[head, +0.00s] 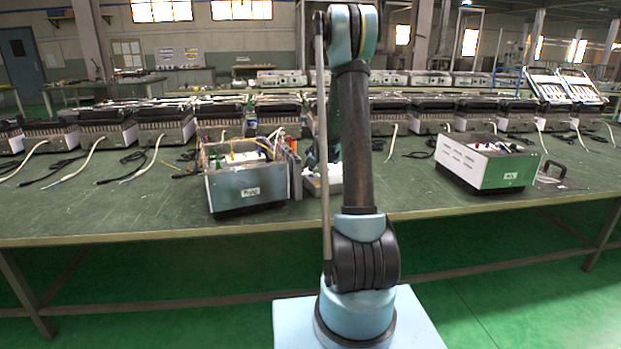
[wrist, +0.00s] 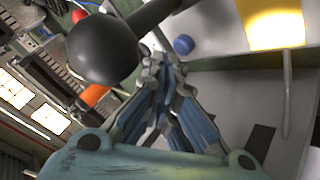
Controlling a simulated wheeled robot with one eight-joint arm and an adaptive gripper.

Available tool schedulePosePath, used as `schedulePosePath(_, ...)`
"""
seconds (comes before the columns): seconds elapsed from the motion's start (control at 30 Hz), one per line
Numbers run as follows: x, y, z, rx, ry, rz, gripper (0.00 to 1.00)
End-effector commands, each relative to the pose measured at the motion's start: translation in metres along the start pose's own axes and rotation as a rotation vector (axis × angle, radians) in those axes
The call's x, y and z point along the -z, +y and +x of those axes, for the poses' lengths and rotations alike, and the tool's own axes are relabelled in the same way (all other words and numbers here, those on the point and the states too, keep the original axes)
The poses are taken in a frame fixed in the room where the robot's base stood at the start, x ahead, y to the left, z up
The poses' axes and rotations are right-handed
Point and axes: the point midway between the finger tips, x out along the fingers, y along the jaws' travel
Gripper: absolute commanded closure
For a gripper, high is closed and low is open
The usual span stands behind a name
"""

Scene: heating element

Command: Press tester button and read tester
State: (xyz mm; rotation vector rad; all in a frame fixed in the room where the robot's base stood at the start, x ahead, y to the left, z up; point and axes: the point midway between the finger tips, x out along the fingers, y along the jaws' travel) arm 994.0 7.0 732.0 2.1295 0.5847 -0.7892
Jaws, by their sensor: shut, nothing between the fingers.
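In the wrist view a pale tester casing (wrist: 215,25) fills the upper right. It carries a lit yellow panel (wrist: 272,22) and a round blue button (wrist: 183,44); no reading on the panel is legible. My gripper (wrist: 160,68) is shut and empty. Its tips appear just below and left of the blue button in the picture; I cannot tell whether they touch anything. In the head view a small white device (head: 332,180), possibly the tester, is partly hidden behind my arm.
A large black ball knob (wrist: 103,48) on a dark rod lies close to my fingers. In the head view a grey open-topped box (head: 247,190) stands left of my arm and a white-and-green box (head: 487,163) stands right. Several heater units line the green table (head: 120,210).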

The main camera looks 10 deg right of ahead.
Motion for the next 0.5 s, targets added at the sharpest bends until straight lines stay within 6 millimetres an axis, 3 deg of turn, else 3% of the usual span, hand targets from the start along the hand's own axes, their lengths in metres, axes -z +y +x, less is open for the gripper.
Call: schedulePosePath(0.5, 0.0048, 0.0046, -0.0071, 0.0, 0.0, 0.0, 1.0)
